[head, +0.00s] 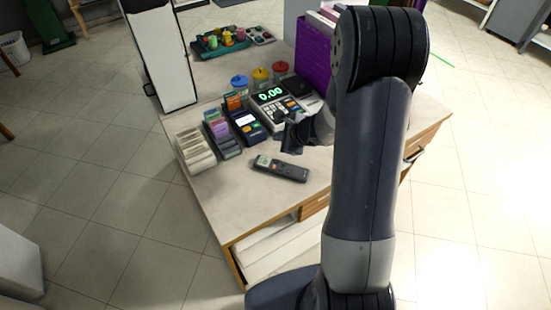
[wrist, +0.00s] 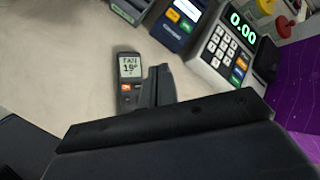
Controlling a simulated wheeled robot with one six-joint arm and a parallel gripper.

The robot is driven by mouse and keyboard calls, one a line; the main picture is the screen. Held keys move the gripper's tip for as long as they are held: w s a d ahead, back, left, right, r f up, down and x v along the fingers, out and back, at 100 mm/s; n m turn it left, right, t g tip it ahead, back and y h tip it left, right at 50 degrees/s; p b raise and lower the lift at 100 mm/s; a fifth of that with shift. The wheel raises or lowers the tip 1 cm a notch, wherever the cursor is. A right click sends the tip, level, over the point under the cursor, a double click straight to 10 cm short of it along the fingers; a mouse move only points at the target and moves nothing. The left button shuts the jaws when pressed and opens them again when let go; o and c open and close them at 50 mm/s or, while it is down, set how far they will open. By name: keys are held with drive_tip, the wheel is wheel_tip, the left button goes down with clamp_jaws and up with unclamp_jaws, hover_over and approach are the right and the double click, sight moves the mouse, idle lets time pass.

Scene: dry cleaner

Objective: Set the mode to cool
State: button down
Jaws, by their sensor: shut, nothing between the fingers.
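A dark remote control (head: 281,168) lies on the counter near its front edge in the head view. In the wrist view the remote (wrist: 130,85) shows a lit display reading "FAN" and 19°, with an orange button below it. Its lower part is hidden behind my gripper. My gripper (head: 290,136) is shut and empty, above the counter and just behind the remote in the head view. In the wrist view the fingers of my gripper (wrist: 160,80) show just right of the remote. I cannot tell whether they touch it.
A calculator-like register (head: 277,108) reading 0.00 and a card terminal (head: 245,122) stand behind the remote. Card racks (head: 222,135) and a beige holder (head: 194,150) are to the left. A purple box (head: 313,52) stands behind my arm.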

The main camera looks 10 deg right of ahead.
drive_tip(key=b, duration=0.5)
hover_over(279, 164)
wheel_tip(279, 164, down, 7)
drive_tip(key=shift+d+r, duration=0.1)
wheel_tip(279, 164, down, 2)
drive_tip(key=b, duration=0.2)
drive_tip(key=shift+b, duration=0.4)
idle(1.4)
drive_tip(key=shift+f+b, duration=0.45)
drive_tip(key=shift+b, duration=0.25)
drive_tip(key=shift+f+b, duration=0.3)
drive_tip(key=shift+b, duration=0.15)
idle(0.4)
drive_tip(key=shift+r, duration=0.1)
drive_tip(key=shift+r+p, duration=0.5)
drive_tip(key=shift+r, duration=0.2)
